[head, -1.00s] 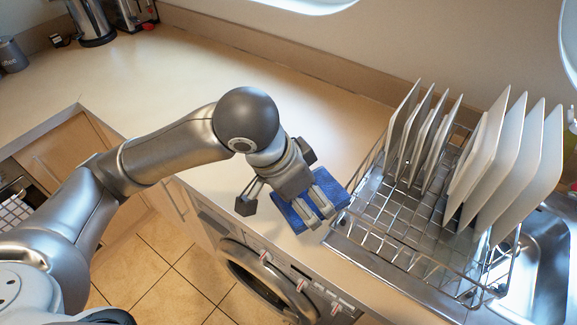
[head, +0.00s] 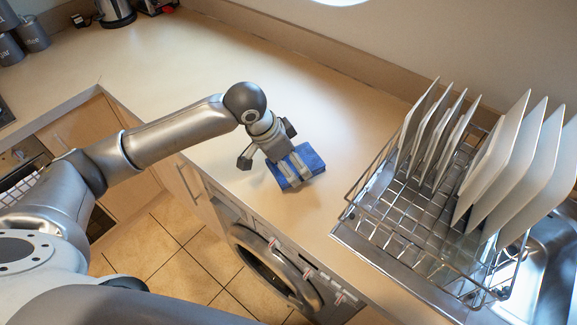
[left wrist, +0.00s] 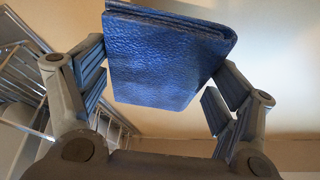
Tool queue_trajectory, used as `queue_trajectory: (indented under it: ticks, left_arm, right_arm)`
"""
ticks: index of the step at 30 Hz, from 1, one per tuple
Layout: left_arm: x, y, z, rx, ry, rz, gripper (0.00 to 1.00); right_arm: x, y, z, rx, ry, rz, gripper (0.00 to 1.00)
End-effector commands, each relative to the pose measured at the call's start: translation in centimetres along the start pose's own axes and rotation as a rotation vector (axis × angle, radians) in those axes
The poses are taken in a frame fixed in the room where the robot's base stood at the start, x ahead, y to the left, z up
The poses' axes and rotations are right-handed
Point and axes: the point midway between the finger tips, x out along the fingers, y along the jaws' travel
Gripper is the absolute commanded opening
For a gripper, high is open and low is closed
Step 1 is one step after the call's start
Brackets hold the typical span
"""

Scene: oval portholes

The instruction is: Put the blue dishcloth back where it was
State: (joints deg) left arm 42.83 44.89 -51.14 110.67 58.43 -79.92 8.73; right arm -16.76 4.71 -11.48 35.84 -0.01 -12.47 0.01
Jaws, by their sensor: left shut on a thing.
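The blue dishcloth (head: 313,159) is a folded, flat pad over the worktop, left of the dish rack. My left gripper (head: 295,170) is shut on it, with the fingers across its near part. In the left wrist view the cloth (left wrist: 165,62) fills the space between the two fingers (left wrist: 160,92), its folded edge at the top. I cannot tell whether the cloth touches the worktop or hangs just above it. My right gripper is not in view.
A wire dish rack (head: 400,226) with several white plates stands at the right, beside a steel sink (head: 545,262). A washing machine (head: 262,262) is under the worktop (head: 215,75). Grey canisters (head: 32,34) and a kettle (head: 116,10) stand far left. The worktop's middle is clear.

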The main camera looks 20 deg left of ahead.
Motion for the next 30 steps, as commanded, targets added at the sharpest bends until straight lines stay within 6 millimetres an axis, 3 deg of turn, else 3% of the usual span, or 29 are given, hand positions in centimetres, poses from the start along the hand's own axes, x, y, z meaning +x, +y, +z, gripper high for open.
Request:
queue_trajectory:
  ticks: [7,18,19,22,30]
  left_arm:
    - [2.9,-0.4,1.2,-0.001,-0.002,-0.001,0.62]
    - [3.3,-0.3,1.4,-0.001,-0.002,0.000,0.62]
    - [3.4,-0.3,1.4,-0.001,-0.002,0.000,0.85]
    - [3.4,-0.3,1.4,-0.001,-0.001,-0.001,0.98]
    - [3.3,-0.4,1.4,-0.001,-0.001,-0.001,1.00]
  right_arm:
    - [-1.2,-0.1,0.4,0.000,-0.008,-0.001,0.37]
    - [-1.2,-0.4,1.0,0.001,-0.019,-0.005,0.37]
    - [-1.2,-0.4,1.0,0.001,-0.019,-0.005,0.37]
    - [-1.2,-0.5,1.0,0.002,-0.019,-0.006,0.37]
    - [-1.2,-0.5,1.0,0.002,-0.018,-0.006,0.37]
